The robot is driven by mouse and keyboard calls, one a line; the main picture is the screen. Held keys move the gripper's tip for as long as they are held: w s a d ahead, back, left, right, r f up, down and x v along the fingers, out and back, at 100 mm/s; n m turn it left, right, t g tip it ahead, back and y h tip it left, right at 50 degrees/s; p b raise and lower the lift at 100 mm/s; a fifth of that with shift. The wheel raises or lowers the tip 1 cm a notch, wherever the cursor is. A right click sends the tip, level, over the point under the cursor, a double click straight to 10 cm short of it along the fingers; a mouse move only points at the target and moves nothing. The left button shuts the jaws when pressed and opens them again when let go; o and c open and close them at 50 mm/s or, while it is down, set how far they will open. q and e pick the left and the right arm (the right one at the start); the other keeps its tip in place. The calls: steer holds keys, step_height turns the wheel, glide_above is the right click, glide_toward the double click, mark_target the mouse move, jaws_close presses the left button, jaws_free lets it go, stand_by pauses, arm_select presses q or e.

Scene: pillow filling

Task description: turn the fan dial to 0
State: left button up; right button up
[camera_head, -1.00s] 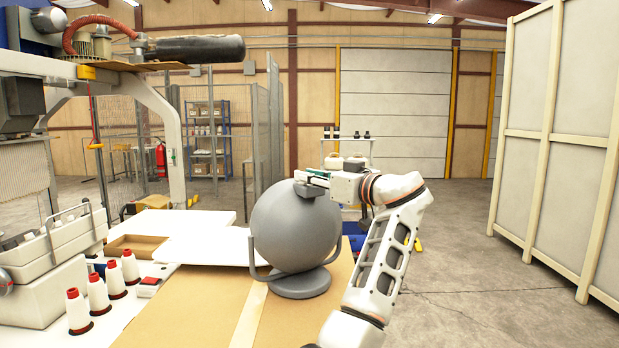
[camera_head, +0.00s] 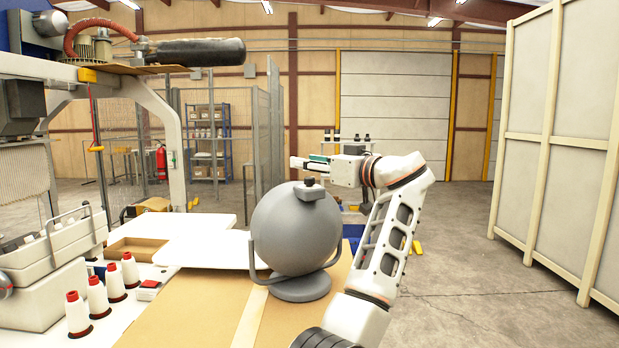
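The fan (camera_head: 295,235) is a round grey globe on a stand, upright on the brown board. On its top right is a small grey housing (camera_head: 308,193) with a dark knob (camera_head: 309,181), which looks like the dial. Its markings and setting are too small to read.
White thread cones (camera_head: 98,297) stand at the front left near a sewing machine (camera_head: 45,265). White panels (camera_head: 205,250) and a shallow cardboard box (camera_head: 136,247) lie behind the brown board (camera_head: 200,310). The floor to the right is open, up to a tall panelled wall (camera_head: 560,150).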

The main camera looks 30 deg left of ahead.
arm_select(q)
step_height(320, 180, up, 6)
steer(key=shift+f, duration=0.1)
stand_by(0.7)
